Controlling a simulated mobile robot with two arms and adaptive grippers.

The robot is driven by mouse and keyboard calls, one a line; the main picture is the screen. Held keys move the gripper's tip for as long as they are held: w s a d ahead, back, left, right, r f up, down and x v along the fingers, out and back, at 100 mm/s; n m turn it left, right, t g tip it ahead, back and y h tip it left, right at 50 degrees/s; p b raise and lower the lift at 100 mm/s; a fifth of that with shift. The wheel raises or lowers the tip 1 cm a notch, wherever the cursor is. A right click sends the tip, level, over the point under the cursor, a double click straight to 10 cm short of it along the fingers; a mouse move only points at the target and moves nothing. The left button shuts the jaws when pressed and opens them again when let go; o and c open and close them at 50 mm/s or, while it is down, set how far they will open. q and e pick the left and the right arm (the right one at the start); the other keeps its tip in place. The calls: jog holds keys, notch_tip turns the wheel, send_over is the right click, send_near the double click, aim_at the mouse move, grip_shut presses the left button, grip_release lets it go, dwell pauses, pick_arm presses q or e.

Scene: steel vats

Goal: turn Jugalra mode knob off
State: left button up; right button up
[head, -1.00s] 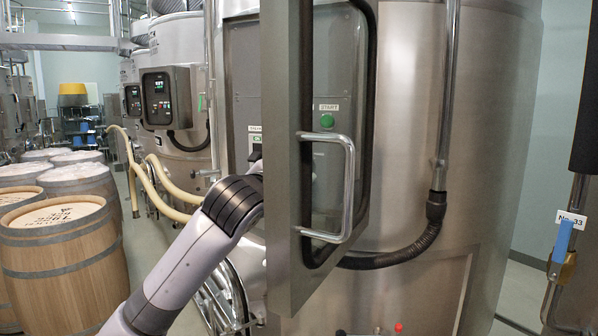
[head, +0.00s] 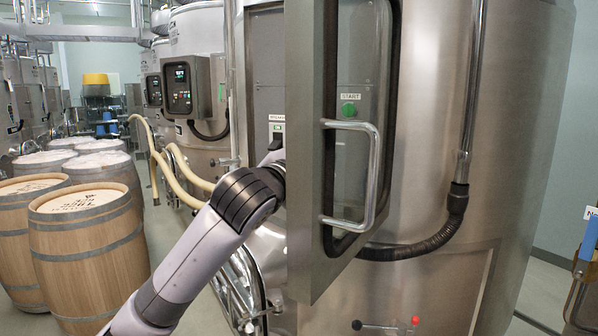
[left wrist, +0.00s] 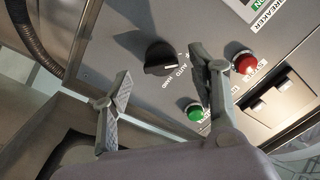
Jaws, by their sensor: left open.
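The black round mode knob (left wrist: 160,57) sits on a grey control panel (left wrist: 110,45) in the left wrist view. A light pointer line runs along it, and the words AUTO and HAND are printed beside it. My left gripper (left wrist: 161,70) is open and empty, its two fingers spread on either side of the knob in the picture. The fingers look apart from the knob; the remaining distance is hard to tell. In the head view the open cabinet door hides the left gripper and the knob. My right gripper is not in view.
A red button (left wrist: 243,62) and a green button (left wrist: 195,112) sit close to the knob. The open cabinet door (head: 305,150) with its handle (head: 375,175) stands right of my left arm. Wooden barrels (head: 90,250) stand at the left.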

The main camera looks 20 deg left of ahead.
pick_arm(q)
jog(key=s+a, duration=0.1)
jog(key=s, duration=0.8)
jog(key=shift+s, duration=0.15)
